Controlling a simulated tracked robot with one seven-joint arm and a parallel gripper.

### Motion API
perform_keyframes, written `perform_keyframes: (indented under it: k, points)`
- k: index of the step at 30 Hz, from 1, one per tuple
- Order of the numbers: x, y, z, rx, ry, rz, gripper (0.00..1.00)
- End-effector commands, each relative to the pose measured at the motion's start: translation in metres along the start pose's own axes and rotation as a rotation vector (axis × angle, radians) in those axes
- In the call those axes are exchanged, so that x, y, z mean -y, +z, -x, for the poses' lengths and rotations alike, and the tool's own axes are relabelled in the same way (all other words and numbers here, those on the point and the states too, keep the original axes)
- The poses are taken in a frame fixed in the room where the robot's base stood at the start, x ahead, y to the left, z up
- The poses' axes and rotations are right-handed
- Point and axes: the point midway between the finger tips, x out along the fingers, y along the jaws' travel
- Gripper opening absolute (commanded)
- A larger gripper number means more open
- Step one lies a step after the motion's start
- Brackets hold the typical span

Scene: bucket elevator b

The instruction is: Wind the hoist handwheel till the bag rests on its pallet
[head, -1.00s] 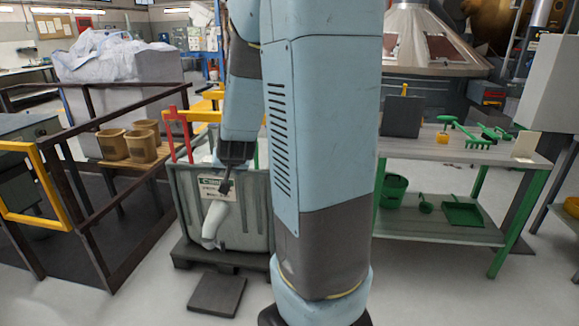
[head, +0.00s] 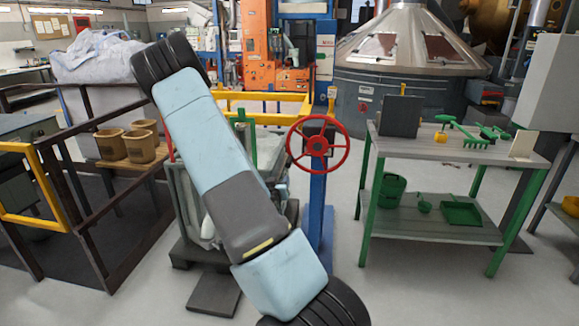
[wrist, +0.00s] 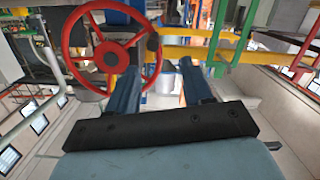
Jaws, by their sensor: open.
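The red handwheel (head: 318,143) stands upright on a blue post (head: 318,200), right of my raised arm in the head view. In the wrist view the handwheel (wrist: 105,48) shows at upper left, with its spokes and hub in sight. My gripper (wrist: 160,80) is open and empty, its two fingers pointing towards the wheel's side of the scene. The wheel lies left of and beyond the fingers, apparently apart from them. The gripper is out of sight in the head view. A dark pallet (head: 187,255) lies under a grey bin, partly hidden by my arm. I cannot clearly pick out the hoisted bag.
A yellow frame (head: 265,96) runs behind the handwheel. A brown railing (head: 85,205) stands at left. A green-legged table (head: 465,150) with green tools stands at right. An orange machine (head: 275,62) is behind. Floor between post and table is clear.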

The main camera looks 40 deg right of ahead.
Motion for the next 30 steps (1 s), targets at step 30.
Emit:
perform_keyframes:
  k: [30]
  points:
    - [-0.014, -0.004, -0.113, -0.096, 0.023, 0.069, 0.51]
